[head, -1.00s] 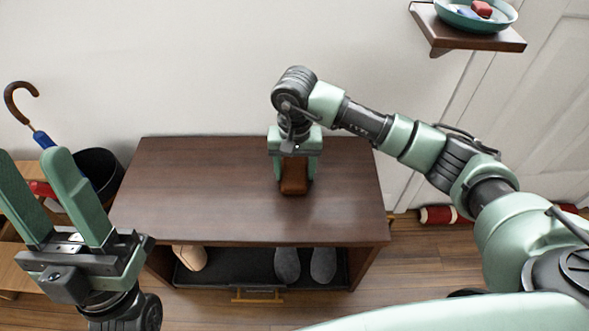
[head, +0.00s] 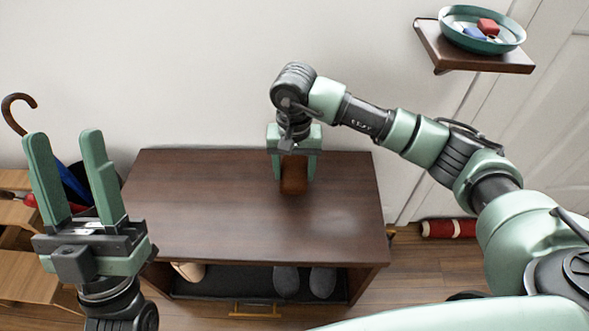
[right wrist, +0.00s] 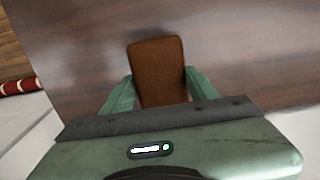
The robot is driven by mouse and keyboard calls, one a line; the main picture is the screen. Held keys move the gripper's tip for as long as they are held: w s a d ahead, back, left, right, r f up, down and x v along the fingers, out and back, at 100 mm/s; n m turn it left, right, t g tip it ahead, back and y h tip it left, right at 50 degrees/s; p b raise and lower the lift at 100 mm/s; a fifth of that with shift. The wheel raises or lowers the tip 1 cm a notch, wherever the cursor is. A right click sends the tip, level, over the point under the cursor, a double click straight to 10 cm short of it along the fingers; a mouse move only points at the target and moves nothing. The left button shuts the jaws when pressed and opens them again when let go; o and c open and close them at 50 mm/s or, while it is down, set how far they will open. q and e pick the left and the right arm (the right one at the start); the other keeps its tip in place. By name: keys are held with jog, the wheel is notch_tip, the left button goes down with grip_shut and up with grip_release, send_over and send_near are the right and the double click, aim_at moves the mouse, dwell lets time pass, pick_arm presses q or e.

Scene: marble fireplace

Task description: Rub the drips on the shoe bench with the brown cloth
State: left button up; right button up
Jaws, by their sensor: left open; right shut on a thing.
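The shoe bench (head: 220,215) is dark brown wood with a broad flat top. My right gripper (head: 294,178) points down over the back right part of the top, shut on the folded brown cloth (head: 294,172). In the right wrist view the cloth (right wrist: 157,72) sits between the two green fingers (right wrist: 160,90) and appears to lie against the bench top. I cannot make out distinct drips; a pale, soft sheen shows on the top right of the cloth. My left gripper (head: 72,180) is open and empty, pointing up at the left of the bench.
Grey slippers (head: 302,281) and a tan shoe (head: 188,271) sit on the bench's lower shelf. A wall shelf (head: 470,52) at upper right holds a teal bowl (head: 482,44). An umbrella (head: 18,112) and wooden steps (head: 30,275) stand at left. A red roll (head: 448,228) lies at right.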

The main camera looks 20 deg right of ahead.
jog(key=shift+r+p, duration=0.4)
jog(key=shift+r, duration=0.35)
jog(key=shift+r+p, duration=0.4)
jog(key=shift+r, duration=0.3)
jog(key=shift+r+p, duration=0.45)
jog(key=shift+r, duration=0.25)
pick_arm(q)
jog(key=w+d+f+g+y, duration=0.1)
jog(key=w+f+g+y, duration=0.2)
jog(key=w+f+g, duration=0.5)
jog(key=shift+w+d+f+g+y+p, duration=0.2)
jog(key=shift+w+f+g+y+p, duration=0.15)
jog(key=shift+f, duration=1.45)
pick_arm(e)
jog(key=shift+r, duration=0.6)
